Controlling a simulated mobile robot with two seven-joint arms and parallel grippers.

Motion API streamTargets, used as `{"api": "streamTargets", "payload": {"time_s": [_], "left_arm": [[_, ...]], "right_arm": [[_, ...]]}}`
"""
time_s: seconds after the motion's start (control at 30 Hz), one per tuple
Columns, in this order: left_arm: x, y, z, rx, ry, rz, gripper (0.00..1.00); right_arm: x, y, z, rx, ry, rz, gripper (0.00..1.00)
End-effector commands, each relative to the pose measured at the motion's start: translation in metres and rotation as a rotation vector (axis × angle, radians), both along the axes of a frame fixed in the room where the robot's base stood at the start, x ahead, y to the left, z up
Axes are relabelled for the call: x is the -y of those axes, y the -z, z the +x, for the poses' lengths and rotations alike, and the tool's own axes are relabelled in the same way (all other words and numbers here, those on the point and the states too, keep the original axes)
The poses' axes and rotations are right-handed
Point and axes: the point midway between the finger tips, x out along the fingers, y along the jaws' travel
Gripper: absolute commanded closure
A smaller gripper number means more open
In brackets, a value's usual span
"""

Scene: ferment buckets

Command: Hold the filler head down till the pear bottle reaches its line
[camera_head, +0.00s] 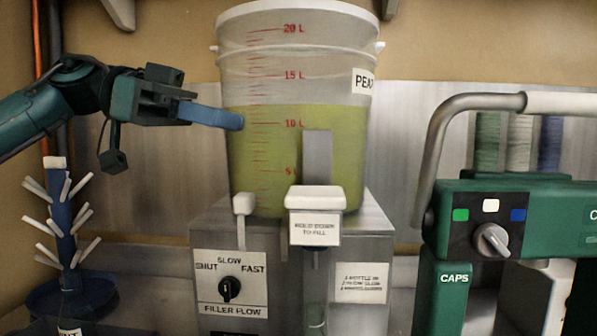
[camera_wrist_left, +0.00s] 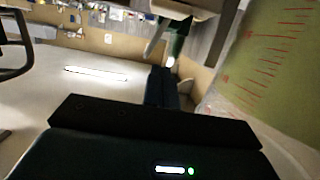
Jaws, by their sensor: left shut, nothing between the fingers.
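The white filler head (camera_head: 315,199) sits at the front of the metal stand, with a label that reads as hold down to fill. Below it is a clear, narrow bottle (camera_head: 316,318), cut off by the bottom edge, so its line and most of its level are hidden. The pear bucket (camera_head: 290,150) stands behind and above, with green liquid to a little above the 10 L mark. It also shows in the left wrist view (camera_wrist_left: 270,70). My left gripper (camera_head: 240,122) is shut and empty in front of the bucket's left side, above and left of the filler head. My right gripper is not in view.
A filler flow dial (camera_head: 229,289) is on the stand's front, its pointer near the upright. A bottle drying tree (camera_head: 62,215) stands at left. A green capping machine (camera_head: 500,230) with a grey lever bar stands at right.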

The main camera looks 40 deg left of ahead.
Motion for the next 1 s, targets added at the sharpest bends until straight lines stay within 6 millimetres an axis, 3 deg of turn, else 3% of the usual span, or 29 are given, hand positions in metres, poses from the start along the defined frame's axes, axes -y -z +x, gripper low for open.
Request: {"api": "streamTargets", "payload": {"time_s": [0.4, 0.63, 0.8, 1.0], "left_arm": [[0.059, 0.015, 0.036, -0.006, 0.004, 0.001, 1.00], [0.082, 0.023, 0.050, -0.006, 0.003, 0.000, 1.00], [0.081, 0.051, 0.049, 0.003, 0.001, -0.003, 1.00], [0.080, 0.063, 0.049, 0.002, 0.000, -0.003, 1.00]], "right_arm": [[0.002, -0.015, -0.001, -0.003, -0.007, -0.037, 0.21], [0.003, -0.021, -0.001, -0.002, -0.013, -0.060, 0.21], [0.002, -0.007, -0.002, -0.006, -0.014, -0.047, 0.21], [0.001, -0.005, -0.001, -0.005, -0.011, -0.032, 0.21]]}}
